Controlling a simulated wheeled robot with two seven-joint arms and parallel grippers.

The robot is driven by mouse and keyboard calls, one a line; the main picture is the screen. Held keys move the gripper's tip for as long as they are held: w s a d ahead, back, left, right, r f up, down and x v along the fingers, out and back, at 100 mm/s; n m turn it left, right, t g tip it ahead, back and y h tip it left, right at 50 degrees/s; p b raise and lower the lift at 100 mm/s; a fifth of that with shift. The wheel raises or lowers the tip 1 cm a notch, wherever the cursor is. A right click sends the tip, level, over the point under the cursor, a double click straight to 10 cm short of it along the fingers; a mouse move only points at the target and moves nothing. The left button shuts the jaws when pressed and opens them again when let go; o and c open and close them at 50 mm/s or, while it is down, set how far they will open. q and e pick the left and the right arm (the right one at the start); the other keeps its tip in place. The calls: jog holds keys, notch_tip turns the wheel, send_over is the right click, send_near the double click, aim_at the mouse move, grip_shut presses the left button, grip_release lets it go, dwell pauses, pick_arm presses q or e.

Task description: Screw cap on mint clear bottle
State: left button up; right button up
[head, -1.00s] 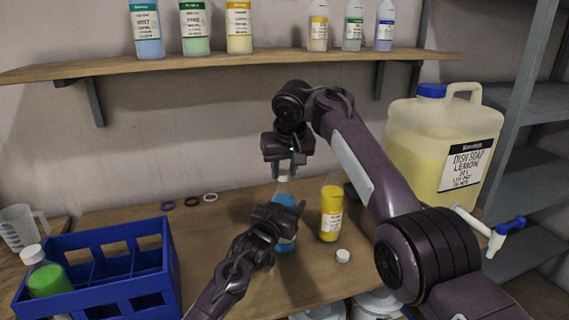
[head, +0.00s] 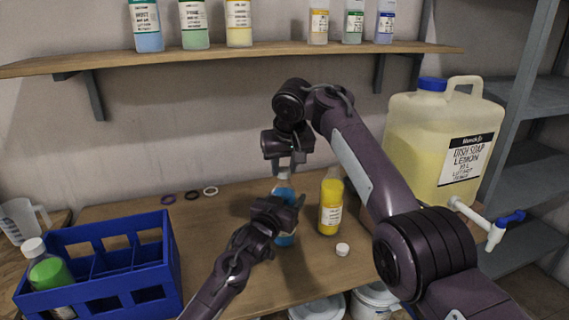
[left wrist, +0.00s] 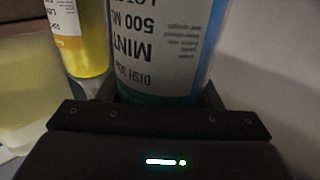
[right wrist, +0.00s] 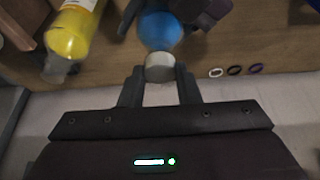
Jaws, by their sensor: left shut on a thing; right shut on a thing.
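The mint bottle (head: 285,239) holds blue liquid and stands upright on the bench. Its "MINT" label (left wrist: 155,50) shows upside down in the left wrist view. My left gripper (head: 284,208) is shut around the bottle's body from the front left. My right gripper (head: 285,166) points down above the bottle, shut on a white cap (right wrist: 160,67). In the right wrist view the cap lies over the top of the bottle (right wrist: 160,30). The neck is hidden, so I cannot tell how far the cap is seated.
A yellow bottle (head: 331,205) stands just right, with a loose white cap (head: 342,249) before it. A blue crate (head: 100,262) holding a green bottle (head: 48,275) is at left. Several rings (head: 191,195) lie behind. A large soap jug (head: 440,150) stands at right.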

jog(key=shift+f, duration=0.2)
pick_arm(q)
grip_shut()
pick_arm(e)
jog(key=m, duration=0.2)
jog(key=m+h, duration=0.1)
jog(key=m, duration=0.1)
jog(key=shift+a+h, duration=0.2)
jog(key=shift+h, duration=0.1)
jog(key=shift+m+h, duration=0.4)
jog(key=shift+m, duration=0.8)
jog(key=o, duration=0.9)
jog(key=shift+r, duration=2.25)
